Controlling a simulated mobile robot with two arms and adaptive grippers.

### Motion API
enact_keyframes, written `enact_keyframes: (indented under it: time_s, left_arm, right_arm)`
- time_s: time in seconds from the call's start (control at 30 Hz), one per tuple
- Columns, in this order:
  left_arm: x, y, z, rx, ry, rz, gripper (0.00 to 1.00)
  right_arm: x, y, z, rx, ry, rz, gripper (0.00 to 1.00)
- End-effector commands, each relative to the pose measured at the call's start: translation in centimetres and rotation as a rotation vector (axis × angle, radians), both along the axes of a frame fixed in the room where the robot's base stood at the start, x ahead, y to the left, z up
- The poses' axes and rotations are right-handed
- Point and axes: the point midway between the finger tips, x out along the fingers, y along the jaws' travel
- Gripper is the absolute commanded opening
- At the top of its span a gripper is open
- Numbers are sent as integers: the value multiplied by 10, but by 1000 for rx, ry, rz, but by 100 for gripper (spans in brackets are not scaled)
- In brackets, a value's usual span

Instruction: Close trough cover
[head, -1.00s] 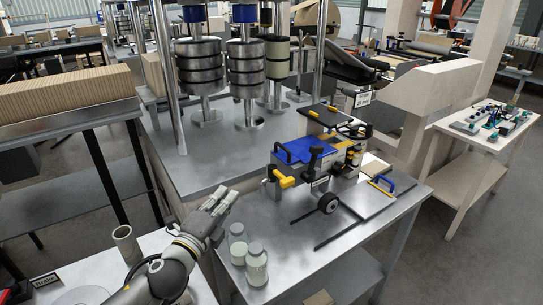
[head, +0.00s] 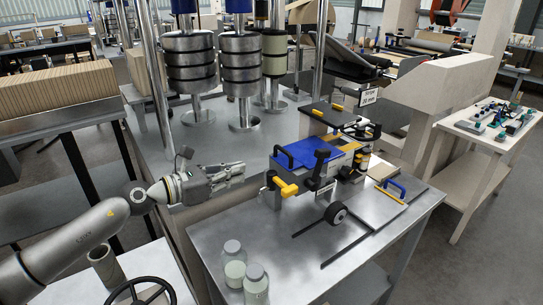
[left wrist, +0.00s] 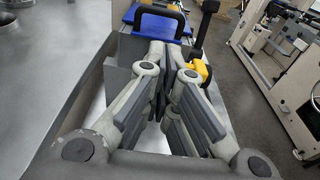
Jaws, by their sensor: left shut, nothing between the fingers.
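The trough unit stands on the metal table (head: 215,240), with a flat blue cover (head: 308,153) on top that has a black handle (head: 283,156) at its left end. In the left wrist view the blue cover (left wrist: 155,25) and its black handle (left wrist: 160,11) are just beyond my fingertips. My left gripper (head: 240,172) is shut and empty, left of the unit and pointing right at it, apart from the handle in the head view. A yellow clamp (head: 287,189) and a black knob lever (head: 320,162) are on the unit's near side. My right gripper is not in view.
Two lidded jars (head: 234,264) stand at the table's front left. A black wheel (head: 336,214) and a panel with a blue handle (head: 395,187) lie right of them. Metal posts and stacked weights (head: 240,67) stand behind. A handwheel (head: 140,293) is at the bottom left.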

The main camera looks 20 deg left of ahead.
Motion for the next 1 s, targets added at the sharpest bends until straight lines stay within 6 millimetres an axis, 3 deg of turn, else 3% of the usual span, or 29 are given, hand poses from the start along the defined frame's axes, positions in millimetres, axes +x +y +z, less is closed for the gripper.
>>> enact_keyframes:
  time_s: [0.1,0.43,0.6,1.0]
  left_arm:
    - [17,-13,4,-6,-1,-1,0]
    - [58,-46,-5,-7,1,0,0]
    - [76,-60,0,-6,0,1,0]
    - [87,-68,-1,-4,2,0,0]
  right_arm:
    - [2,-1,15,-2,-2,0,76]
    - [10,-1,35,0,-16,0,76]
    - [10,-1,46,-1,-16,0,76]
    - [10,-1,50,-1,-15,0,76]
